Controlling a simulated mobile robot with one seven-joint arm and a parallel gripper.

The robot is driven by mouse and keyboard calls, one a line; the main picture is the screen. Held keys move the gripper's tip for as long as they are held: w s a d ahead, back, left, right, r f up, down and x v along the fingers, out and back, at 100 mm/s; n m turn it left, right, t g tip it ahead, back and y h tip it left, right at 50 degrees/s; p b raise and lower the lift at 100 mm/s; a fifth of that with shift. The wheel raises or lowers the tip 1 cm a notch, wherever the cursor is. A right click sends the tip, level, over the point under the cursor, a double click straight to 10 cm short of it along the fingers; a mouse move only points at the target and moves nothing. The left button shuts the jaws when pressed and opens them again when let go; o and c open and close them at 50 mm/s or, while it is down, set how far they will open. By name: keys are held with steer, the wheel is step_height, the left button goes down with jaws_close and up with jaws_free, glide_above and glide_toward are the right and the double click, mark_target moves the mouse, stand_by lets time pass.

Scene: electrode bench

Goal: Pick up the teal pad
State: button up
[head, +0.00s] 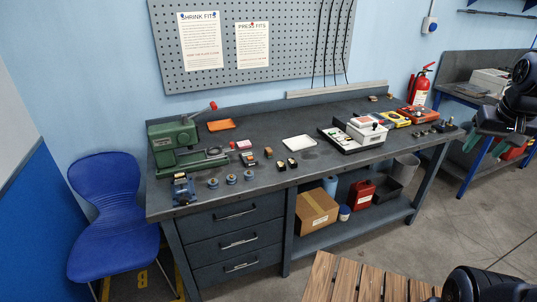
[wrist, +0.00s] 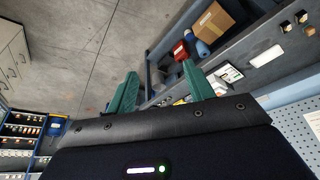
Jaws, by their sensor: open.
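I cannot make out a teal pad with certainty in either view. My gripper (head: 486,146) is at the far right of the head view, apart from the bench's small parts. In the wrist view, its two green fingers (wrist: 160,72) are spread wide with nothing between them.
A green press (head: 175,143) stands at the bench's left end, near an orange tray (head: 221,125). A white tray (head: 298,143) lies mid-bench, left of a white-topped device (head: 366,130). A wooden slatted surface (head: 355,284) is in front. Open floor (head: 440,235) lies right of it.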

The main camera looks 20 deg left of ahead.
steer(key=w+a+r+n+g, duration=0.2)
steer(key=w+a+r+n, duration=0.1)
steer(key=w+a, duration=1.65)
steer(key=w+a+f+n, duration=0.2)
steer(key=w+a, duration=0.5)
steer(key=a, duration=0.3)
steer(key=n+g, duration=0.2)
steer(key=n, duration=0.2)
glide_toward(268, 149)
steer(key=shift+w+a, duration=0.1)
steer(key=shift+a, duration=0.05)
steer(key=shift+w+f, duration=0.15)
steer(key=shift+f, duration=5)
steer(key=c, duration=1.1)
steer(key=shift+r, duration=0.15)
